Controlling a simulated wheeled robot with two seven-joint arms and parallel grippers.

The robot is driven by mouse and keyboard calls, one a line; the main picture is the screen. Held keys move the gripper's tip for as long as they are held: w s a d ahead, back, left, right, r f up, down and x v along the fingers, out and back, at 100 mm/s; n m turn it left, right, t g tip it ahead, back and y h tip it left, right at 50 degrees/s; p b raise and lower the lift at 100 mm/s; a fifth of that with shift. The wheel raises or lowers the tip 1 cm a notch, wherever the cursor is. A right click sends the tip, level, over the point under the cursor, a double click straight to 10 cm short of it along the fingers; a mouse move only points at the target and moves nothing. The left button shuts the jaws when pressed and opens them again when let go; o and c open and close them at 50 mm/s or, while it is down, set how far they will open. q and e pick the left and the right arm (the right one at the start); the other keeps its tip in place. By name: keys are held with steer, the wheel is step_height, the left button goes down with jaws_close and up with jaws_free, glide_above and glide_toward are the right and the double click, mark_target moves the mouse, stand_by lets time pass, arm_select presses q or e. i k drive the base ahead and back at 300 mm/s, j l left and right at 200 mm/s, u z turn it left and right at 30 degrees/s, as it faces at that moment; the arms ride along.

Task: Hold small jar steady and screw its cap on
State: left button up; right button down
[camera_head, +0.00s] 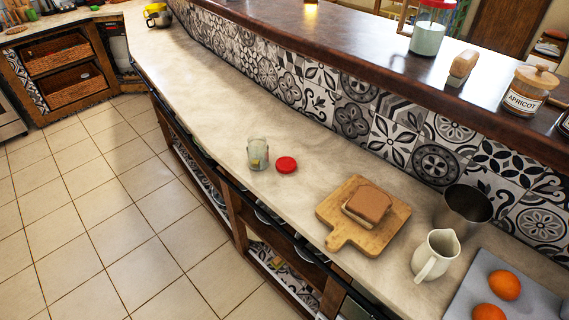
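The small glass jar (258,154) stands upright on the pale stone counter (215,95), near its front edge. Its top is uncapped. A red round cap (286,165) lies on the counter just right of the jar, apart from it. Neither of my grippers shows in the head view. Nothing is touching the jar or the cap.
To the right are a cutting board (343,237) with bread (369,203), a white pitcher (435,256), a dark metal cup (462,213) and a grey tray (530,299) with oranges. A raised ledge (380,50) runs behind. The counter left of the jar is clear.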

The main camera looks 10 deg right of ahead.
mark_target(257, 148)
steer(key=i+j+z, duration=0.1)
steer(key=z, duration=0.3)
steer(key=j+z, duration=0.35)
steer(key=i+j+z, duration=0.1)
steer(key=j+z, duration=0.15)
steer(key=j, duration=0.75)
steer(key=j+z, duration=0.2)
steer(key=j, duration=0.75)
